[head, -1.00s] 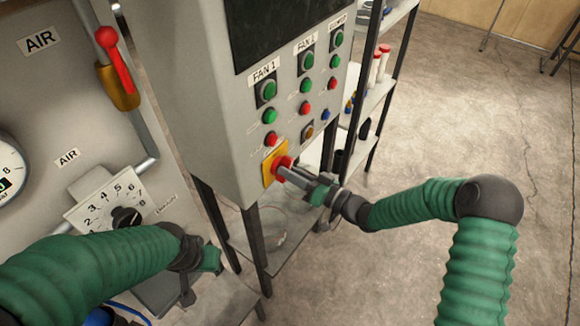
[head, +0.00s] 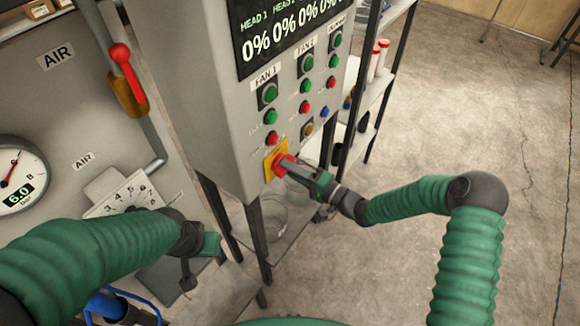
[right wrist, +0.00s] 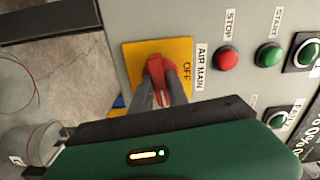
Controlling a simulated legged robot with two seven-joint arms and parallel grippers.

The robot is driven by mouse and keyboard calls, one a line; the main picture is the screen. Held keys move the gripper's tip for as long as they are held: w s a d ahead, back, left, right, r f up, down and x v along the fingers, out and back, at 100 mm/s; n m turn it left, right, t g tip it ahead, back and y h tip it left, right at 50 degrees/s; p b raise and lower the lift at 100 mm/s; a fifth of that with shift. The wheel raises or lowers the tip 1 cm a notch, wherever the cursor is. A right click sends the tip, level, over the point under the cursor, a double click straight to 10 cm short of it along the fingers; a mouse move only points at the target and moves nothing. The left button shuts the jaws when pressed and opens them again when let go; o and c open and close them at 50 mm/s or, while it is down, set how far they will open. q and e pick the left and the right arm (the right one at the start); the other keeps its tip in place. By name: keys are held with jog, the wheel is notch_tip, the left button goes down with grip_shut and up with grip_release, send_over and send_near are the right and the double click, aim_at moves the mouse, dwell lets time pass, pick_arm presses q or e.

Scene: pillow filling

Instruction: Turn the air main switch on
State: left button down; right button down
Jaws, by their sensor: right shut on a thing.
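The air main switch is a red knob (head: 281,165) on a yellow plate (head: 269,162), low on the front of the grey control cabinet. In the right wrist view the knob (right wrist: 157,72) stands on its yellow plate (right wrist: 175,52), with the labels "AIR MAIN" and "OFF" visible. My right gripper (head: 290,167) is shut on the red knob, its fingers on either side of it. My left gripper (head: 203,248) hangs at the lower left, apart from the cabinet; its fingers are not clear.
The cabinet's display (head: 290,32) is lit and shows 0% readings above several buttons. A red-handled air valve (head: 121,54), a pressure gauge (head: 17,178) and a dial plate (head: 122,192) are at left. A shelf (head: 376,95) stands behind the cabinet. Open floor lies right.

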jog(key=shift+d+m, duration=0.1)
jog(key=shift+m, duration=0.6)
jog(key=shift+f, duration=0.1)
jog(key=c, duration=1.6)
grip_release()
jog(key=o, duration=0.3)
jog(key=shift+w, duration=0.15)
jog(key=shift+d, duration=0.1)
jog(key=b+v, duration=0.1)
jog(key=v, duration=1.5)
jog(key=shift+s+d+b, duration=0.25)
jog(key=shift+d+b, duration=0.05)
jog(key=shift+d, duration=0.05)
